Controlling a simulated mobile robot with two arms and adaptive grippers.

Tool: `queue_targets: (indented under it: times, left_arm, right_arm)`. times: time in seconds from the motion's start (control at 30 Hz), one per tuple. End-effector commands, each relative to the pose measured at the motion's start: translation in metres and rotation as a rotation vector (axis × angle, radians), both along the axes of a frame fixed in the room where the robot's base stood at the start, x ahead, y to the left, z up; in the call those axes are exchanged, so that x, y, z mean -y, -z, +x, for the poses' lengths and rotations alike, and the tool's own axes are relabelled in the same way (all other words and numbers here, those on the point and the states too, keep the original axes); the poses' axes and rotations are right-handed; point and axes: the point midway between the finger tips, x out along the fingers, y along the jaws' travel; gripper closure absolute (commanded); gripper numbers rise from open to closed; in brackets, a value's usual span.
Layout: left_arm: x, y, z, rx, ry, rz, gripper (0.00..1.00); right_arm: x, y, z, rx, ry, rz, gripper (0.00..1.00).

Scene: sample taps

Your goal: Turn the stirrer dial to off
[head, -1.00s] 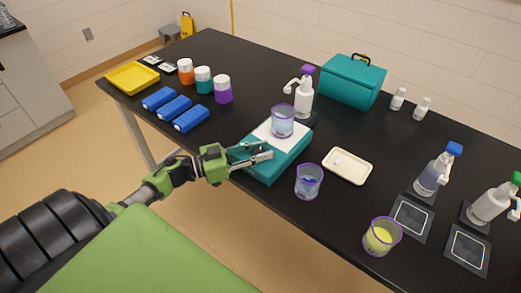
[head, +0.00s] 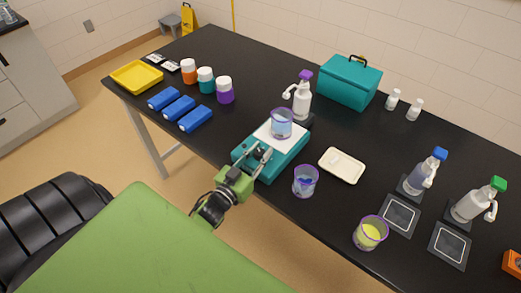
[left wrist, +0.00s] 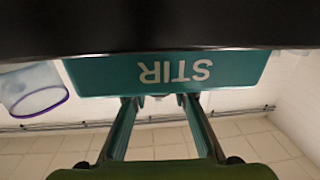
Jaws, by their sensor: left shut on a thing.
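The teal stirrer (head: 283,161) sits at the near edge of the black table, with a beaker of bluish liquid (head: 281,124) on its white top plate. Its front face (left wrist: 172,73) shows upside down in the left wrist view, with the word STIR. My left gripper (head: 259,154) is at this front face, shut on the stirrer dial. In the left wrist view the fingers (left wrist: 158,99) stand on both sides of the dial, which is mostly hidden, so I cannot read its setting. My right gripper is not in view.
A purple-rimmed beaker (head: 305,181) stands close right of the stirrer, with a cream tray (head: 342,165) beyond it. A purple-topped bottle (head: 302,103) stands behind the stirrer. A yellow-filled beaker (head: 370,233) is farther right. Blue blocks (head: 195,118) lie to the left.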

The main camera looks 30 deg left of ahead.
Motion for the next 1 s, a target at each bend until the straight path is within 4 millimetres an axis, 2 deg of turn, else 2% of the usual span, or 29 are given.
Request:
queue_targets:
  times: [0.3, 0.8, 0.83, 0.9, 1.0]
  left_arm:
    - [0.0004, 0.0001, 0.0002, 0.002, -0.097, -0.004, 0.97]
    - [-0.0002, -0.0006, 0.0004, 0.003, -0.112, -0.002, 0.97]
    - [-0.0002, -0.0006, 0.0004, 0.003, -0.112, -0.002, 0.73]
    - [-0.0003, -0.0007, 0.0005, 0.003, -0.111, -0.002, 0.58]
    - [-0.0002, -0.0006, 0.0004, 0.003, -0.111, -0.001, 0.58]
  right_arm:
    - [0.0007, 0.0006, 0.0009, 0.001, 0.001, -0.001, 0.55]
    - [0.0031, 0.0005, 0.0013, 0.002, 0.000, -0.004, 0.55]
    - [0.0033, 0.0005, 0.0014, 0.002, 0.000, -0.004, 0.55]
    - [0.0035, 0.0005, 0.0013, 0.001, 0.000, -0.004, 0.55]
    - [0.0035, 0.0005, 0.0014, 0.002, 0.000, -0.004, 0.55]
